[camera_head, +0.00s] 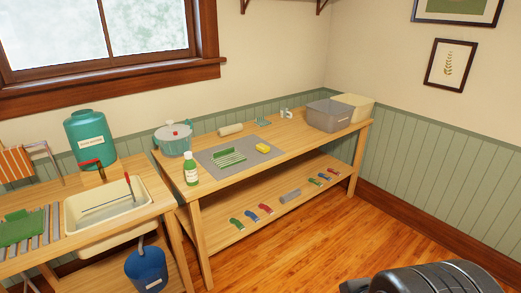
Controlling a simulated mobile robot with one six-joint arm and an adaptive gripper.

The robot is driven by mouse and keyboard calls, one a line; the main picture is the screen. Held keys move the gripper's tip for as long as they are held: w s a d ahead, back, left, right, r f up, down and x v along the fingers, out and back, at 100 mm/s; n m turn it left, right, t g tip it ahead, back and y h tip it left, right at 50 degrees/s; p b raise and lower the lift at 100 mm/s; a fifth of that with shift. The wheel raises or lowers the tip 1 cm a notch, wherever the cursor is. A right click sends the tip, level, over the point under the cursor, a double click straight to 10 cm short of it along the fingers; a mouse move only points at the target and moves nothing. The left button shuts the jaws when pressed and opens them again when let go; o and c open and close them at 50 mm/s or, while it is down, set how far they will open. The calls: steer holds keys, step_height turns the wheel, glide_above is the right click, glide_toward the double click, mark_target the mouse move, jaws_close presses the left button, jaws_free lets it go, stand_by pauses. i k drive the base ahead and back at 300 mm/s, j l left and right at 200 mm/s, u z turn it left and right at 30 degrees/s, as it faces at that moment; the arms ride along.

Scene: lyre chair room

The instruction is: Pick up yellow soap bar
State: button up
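The yellow soap bar (262,148) lies on a grey mat (268,157) on the wooden table, right of a green and white striped item (229,158). Nothing covers the soap in the head view. A dark part of my own body shows at the bottom right, far from the soap. My gripper's fingers cannot be made out in this view.
A green bottle (190,172) and a lidded pot (173,139) stand left of the mat. A grey bin (328,116) and a cream bin (354,107) stand at the table's right end. A lower shelf (226,238) holds several small coloured items. The wooden floor (330,238) in front is clear.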

mark_target(262, 148)
steer(key=i+z, duration=0.1)
steer(key=i, duration=0.45)
steer(key=i+z, duration=0.1)
steer(key=i, duration=0.45)
steer(key=i+z, duration=0.1)
steer(key=i, duration=0.45)
steer(key=i+j+z, duration=0.1)
steer(key=i, duration=0.45)
steer(key=i+j+z, duration=0.1)
steer(key=i, duration=0.45)
steer(key=i+j+z, duration=0.1)
steer(key=i, duration=0.4)
steer(key=j, duration=0.1)
